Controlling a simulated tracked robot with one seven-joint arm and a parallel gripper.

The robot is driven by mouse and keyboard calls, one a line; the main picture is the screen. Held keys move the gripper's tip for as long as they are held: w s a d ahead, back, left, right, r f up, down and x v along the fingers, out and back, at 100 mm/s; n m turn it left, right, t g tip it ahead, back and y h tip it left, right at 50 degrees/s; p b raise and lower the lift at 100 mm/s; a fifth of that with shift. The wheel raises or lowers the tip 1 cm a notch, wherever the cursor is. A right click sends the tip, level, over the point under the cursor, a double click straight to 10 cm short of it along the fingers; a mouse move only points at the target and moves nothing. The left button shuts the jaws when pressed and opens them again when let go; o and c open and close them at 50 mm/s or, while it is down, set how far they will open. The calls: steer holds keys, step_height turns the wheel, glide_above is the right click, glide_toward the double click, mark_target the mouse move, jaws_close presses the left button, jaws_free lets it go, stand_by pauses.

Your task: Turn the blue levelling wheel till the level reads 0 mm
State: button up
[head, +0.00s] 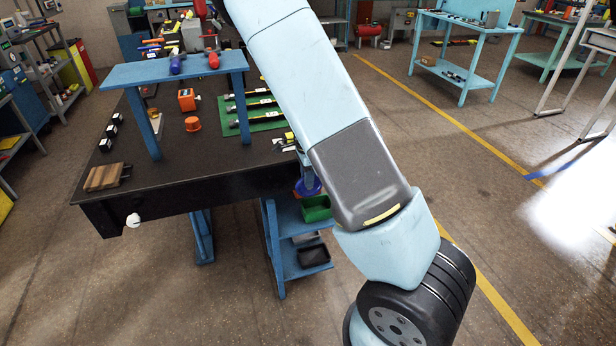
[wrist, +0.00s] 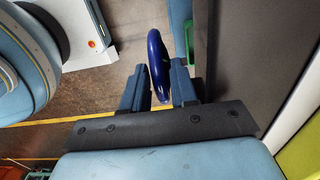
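The blue levelling wheel (head: 308,187) is under the right end of the dark table in the head view, partly hidden by my arm. In the wrist view the wheel (wrist: 158,62) shows nearly edge-on, as an upright dark blue ring. My gripper (wrist: 160,88) has one finger on each side of the wheel's near rim. The fingers stand apart with narrow gaps beside the rim; I see no clear contact. I cannot make out any level or its reading in either view.
A green bin (head: 316,208) sits on the lower blue shelf close to the wheel. Floor to the right is clear.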

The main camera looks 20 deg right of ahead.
steer(key=shift+c, duration=0.2)
jaws_close()
steer(key=shift+d+y, duration=0.35)
steer(key=shift+y, duration=0.45)
steer(key=shift+o, duration=0.2)
jaws_free()
steer(key=shift+r, duration=0.1)
step_height(320, 180, up, 13)
steer(key=d, duration=0.2)
steer(key=shift+r, duration=0.2)
